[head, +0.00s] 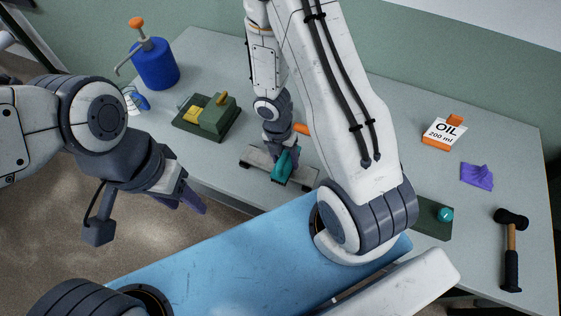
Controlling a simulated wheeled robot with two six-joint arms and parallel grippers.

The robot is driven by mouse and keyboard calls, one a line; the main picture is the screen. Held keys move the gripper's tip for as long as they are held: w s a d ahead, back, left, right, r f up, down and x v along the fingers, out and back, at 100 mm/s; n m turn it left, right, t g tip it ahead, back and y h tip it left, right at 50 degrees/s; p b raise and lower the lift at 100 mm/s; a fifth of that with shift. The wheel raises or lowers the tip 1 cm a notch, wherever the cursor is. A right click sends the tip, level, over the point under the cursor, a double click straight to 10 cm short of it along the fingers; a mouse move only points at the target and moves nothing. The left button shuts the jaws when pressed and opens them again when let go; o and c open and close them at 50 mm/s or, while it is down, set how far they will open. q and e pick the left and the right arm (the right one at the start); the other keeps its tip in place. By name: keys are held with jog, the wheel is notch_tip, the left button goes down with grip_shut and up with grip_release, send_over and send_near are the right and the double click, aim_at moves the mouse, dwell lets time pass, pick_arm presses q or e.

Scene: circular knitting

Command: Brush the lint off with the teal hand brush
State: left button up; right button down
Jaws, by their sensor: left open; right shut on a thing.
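The teal hand brush (288,164) is in my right gripper (281,152), which is shut on it. The brush is over a pale grey bar-like piece (256,161) on the table, and its lower end looks close to or touching that piece. I cannot tell which. My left gripper (189,197) is open and empty, left of the brush and in front of the table's near edge. I cannot make out any lint at this size; the brush and my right arm hide part of the grey piece.
My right arm covers the middle.

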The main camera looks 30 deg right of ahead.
jog(key=shift+p, duration=0.3)
jog(key=shift+s+d+f+b, duration=0.15)
jog(key=shift+s+d+b, duration=0.1)
jog(key=shift+b, duration=0.35)
jog(key=shift+s+d+b, duration=0.9)
jog(key=shift+s+b, duration=0.1)
jog(key=shift+b, duration=0.1)
jog(key=shift+s+d+r+b, duration=0.3)
jog(key=shift+s+d, duration=0.15)
jog(key=shift+s, duration=0.1)
